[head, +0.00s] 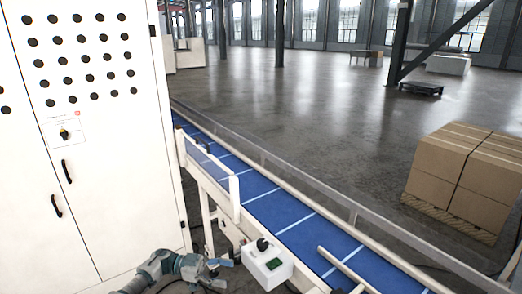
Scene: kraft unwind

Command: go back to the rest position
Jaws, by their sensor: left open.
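My left gripper (222,272) shows low in the head view, left of the middle. Its arm comes in from the bottom edge. The gripper is open, with nothing visible between its fingers. My right gripper is not in view.
A blue conveyor belt (264,199) with white cross stripes and side rails runs diagonally beyond the control box. A tall white cabinet (95,150) with round holes and black handles stands at left. Cartons (442,165) sit on a pallet at right. Open floor (320,110) lies behind.

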